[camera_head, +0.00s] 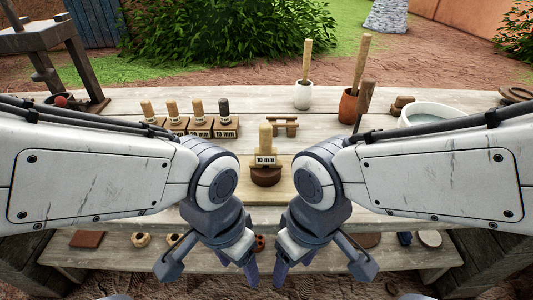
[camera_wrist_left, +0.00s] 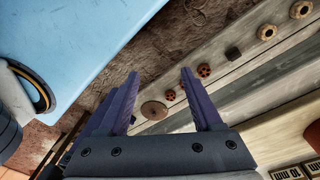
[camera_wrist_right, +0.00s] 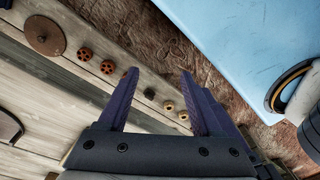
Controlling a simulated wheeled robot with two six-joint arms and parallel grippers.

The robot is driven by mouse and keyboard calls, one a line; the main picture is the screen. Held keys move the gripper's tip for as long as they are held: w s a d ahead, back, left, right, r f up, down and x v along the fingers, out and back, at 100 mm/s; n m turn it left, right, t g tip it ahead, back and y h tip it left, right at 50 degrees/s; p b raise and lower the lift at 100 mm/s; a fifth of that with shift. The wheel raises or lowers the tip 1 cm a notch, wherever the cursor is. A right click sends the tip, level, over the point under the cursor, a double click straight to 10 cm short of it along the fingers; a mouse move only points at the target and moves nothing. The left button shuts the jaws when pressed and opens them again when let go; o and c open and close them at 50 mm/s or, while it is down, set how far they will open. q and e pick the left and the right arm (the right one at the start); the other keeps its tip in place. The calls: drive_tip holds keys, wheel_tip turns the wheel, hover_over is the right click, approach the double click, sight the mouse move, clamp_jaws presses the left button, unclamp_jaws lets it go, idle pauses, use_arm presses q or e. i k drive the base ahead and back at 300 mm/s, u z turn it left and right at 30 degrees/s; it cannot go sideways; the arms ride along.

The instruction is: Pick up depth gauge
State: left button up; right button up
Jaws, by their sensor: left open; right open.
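A gauge with a light wooden handle and a "10 mm" label (camera_head: 265,145) stands upright in the middle of the table, on or in a round dark brown piece (camera_head: 265,176). Several similar labelled pegs (camera_head: 198,117) stand in a row at the back left, most with light handles and one dark. My left gripper (camera_head: 212,268) is open and empty, low in front of the table's near edge, left of centre. My right gripper (camera_head: 320,268) is open and empty, low and right of centre. Both are nearer to me than the 10 mm gauge and apart from it.
A small wooden stand (camera_head: 284,125) is behind the gauge. A white cup (camera_head: 303,95), a terracotta pot (camera_head: 349,106) and a pale basin (camera_head: 432,113) stand at the back right. A lower shelf (camera_head: 210,258) holds small round pieces, including a brown disc (camera_wrist_left: 154,110).

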sight(265, 154)
drive_tip(key=z, duration=2.9)
drive_tip(key=k, duration=1.6)
drive_tip(key=u, duration=1.7)
